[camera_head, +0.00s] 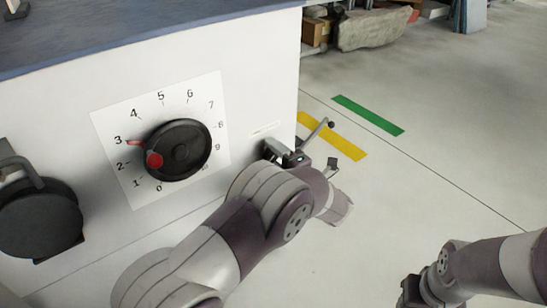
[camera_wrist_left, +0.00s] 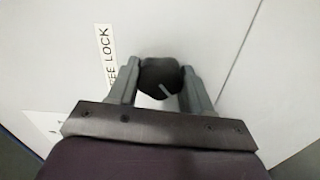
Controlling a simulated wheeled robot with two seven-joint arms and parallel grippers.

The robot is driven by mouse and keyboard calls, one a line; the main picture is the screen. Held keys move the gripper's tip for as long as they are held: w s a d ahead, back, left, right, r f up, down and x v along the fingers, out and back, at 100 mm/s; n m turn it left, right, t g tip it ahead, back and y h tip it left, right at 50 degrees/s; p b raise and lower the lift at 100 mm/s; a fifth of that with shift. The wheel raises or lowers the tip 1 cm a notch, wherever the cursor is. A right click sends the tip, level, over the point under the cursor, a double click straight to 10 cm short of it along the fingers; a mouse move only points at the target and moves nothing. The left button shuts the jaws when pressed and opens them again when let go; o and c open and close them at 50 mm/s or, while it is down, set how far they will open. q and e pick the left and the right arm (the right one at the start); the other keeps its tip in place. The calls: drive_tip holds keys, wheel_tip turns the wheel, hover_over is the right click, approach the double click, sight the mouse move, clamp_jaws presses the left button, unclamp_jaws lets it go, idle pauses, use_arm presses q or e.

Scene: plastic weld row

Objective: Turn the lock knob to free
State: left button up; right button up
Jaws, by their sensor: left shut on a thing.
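The lock knob (camera_wrist_left: 160,76) is round and black with a short white line on its face, which slants toward the lower right in the left wrist view. My left gripper (camera_wrist_left: 159,72) is shut on it, one finger on each side. In the head view my left gripper (camera_head: 285,155) is at the cabinet's right edge, and my arm hides the knob. My right gripper (camera_head: 415,291) is at the lower right, its fingers unclear.
A large black dial (camera_head: 185,150) with a red handle stands on a numbered white plate (camera_head: 112,128), its red pointer near 3. A black round fitting (camera_head: 38,220) is at the left.

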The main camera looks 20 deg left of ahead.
use_arm(q)
drive_tip(key=shift+d+f+n, duration=0.1)
drive_tip(key=shift+n, duration=0.5)
drive_tip(key=o, duration=1)
drive_tip(key=shift+w+d, duration=0.1)
drive_tip(key=shift+w, duration=0.05)
drive_tip(key=shift+o, duration=0.2)
drive_tip(key=p+v, duration=0.5)
drive_tip(key=v, duration=0.7)
drive_tip(key=shift+s+d, duration=0.2)
drive_tip(key=shift+s, duration=0.15)
